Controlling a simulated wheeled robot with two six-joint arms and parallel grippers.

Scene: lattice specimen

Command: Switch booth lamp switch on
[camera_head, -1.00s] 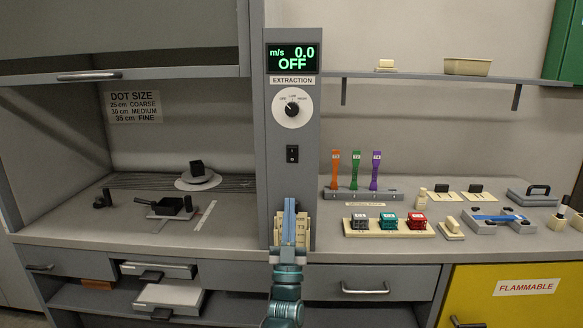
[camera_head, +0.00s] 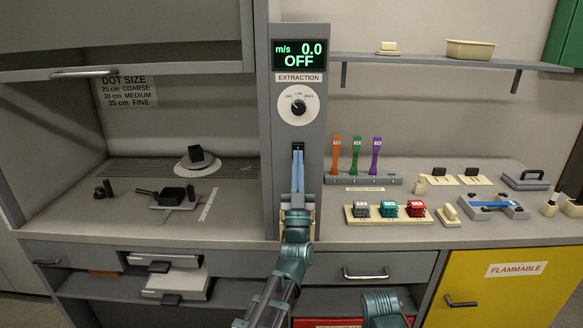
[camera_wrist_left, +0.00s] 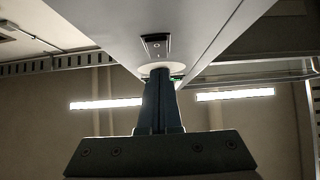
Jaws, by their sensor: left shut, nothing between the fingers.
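The booth lamp switch is likely the small black rocker (camera_head: 298,147) on the grey column below the extraction dial. In the head view my left gripper (camera_head: 298,156) is shut and empty, pointing up the column, and its tips cover the rocker's lower part. In the left wrist view the rocker (camera_wrist_left: 156,43) shows whole, just beyond the shut fingertips (camera_wrist_left: 161,76). I cannot tell whether they touch it or which way it is pressed. My right gripper is out of view; only part of my right arm shows at the bottom.
The extraction dial (camera_head: 298,105) sits above the rocker, under a display (camera_head: 300,55) reading 0.0 and OFF. A rack with orange, green and purple tools (camera_head: 360,181) stands right of the column. The fume hood's raised sash (camera_head: 120,40) is at left.

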